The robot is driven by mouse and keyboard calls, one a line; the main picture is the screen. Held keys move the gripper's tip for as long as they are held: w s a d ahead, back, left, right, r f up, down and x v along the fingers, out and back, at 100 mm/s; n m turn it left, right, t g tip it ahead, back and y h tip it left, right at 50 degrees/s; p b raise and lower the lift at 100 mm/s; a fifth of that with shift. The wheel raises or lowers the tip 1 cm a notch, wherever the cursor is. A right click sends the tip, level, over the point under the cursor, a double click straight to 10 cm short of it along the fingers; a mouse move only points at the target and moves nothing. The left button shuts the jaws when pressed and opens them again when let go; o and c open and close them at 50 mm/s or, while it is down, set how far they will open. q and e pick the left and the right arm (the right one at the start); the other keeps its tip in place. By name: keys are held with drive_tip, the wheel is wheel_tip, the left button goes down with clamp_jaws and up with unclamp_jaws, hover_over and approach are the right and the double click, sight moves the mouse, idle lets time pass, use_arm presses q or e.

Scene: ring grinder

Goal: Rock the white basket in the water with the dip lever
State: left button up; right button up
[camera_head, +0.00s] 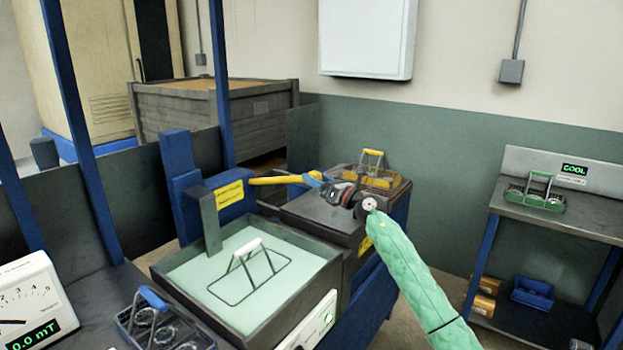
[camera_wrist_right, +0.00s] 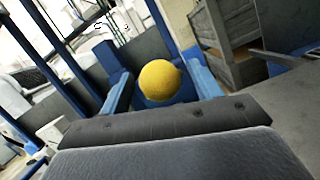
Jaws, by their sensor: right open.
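The white basket (camera_head: 246,254) sits in the pale green water of the tank (camera_head: 186,296); its white handle and dark rim outline show at the surface. The dip lever (camera_head: 268,181) is a yellow bar reaching right from the blue post by the tank. My right gripper (camera_head: 316,181) is at the lever's free end. In the right wrist view the lever's round yellow end (camera_wrist_right: 160,82) lies between the two blue fingers of my right gripper (camera_wrist_right: 161,88), which are open. Whether a finger touches it I cannot tell. My left gripper is out of view.
A basket with a yellow handle (camera_head: 372,160) stands behind my right gripper. A basket with a blue handle (camera_head: 154,299) is at the front left, near a white meter (camera_head: 30,290). A green basket (camera_head: 536,198) stands on the right-hand bench. Blue uprights rise at the left.

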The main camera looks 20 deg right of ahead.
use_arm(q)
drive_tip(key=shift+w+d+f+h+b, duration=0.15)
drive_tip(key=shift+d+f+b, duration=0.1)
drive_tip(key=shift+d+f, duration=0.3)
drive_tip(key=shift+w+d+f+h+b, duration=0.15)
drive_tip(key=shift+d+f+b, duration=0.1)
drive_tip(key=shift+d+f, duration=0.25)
use_arm(e)
drive_tip(key=v, duration=0.5)
